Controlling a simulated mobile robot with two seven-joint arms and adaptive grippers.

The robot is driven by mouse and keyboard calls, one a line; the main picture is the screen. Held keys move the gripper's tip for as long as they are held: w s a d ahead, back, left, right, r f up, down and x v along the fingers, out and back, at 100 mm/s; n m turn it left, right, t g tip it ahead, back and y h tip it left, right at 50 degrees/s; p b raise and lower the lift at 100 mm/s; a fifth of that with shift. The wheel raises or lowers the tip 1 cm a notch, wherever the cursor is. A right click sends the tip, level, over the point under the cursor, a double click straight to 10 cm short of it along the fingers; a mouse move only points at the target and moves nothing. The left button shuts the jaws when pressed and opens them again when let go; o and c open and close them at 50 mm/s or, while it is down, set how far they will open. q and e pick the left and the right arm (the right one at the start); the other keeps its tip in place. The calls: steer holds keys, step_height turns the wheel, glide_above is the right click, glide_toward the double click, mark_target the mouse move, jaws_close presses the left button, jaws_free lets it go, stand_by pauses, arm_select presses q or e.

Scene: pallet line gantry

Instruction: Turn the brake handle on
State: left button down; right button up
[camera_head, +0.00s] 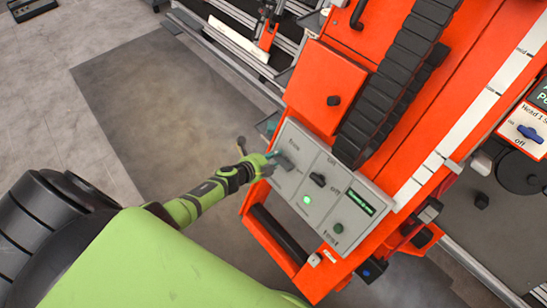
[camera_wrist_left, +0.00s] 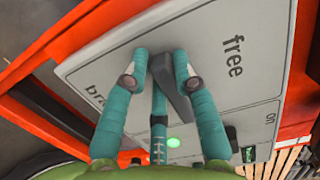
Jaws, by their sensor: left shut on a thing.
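The brake handle (camera_head: 285,162) is a dark grey lever on the left part of a light grey control panel (camera_head: 312,225), which is mounted on an orange machine. It also shows in the left wrist view (camera_wrist_left: 176,98), where "free" is printed to its right and "bra…" to its left, partly hidden by a finger. My left gripper (camera_head: 269,157) reaches the panel's left side. In the left wrist view its teal fingers (camera_wrist_left: 163,62) stand on either side of the handle and are shut on it. Their exact contact is partly hidden. My right gripper is in neither view.
The panel also bears a black knob (camera_head: 318,180), a lit green lamp (camera_head: 306,200), a small display (camera_head: 361,202) and a green button (camera_head: 338,228). A black cable chain (camera_head: 390,85) rises behind it. A blue switch (camera_head: 530,133) is at far right. Open floor lies left.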

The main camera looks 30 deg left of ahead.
arm_select(q)
steer(key=c, duration=1)
jaws_free()
steer(key=shift+s+d+f, duration=0.15)
steer(key=shift+d+f, duration=0.05)
steer(key=shift+d, duration=0.25)
steer(key=shift+r, duration=0.1)
steer(key=shift+a, duration=0.15)
steer(key=shift+s+a+r, duration=0.2)
steer(key=shift+a, duration=0.05)
steer(key=v, duration=1.1)
steer(key=shift+s+d, duration=0.2)
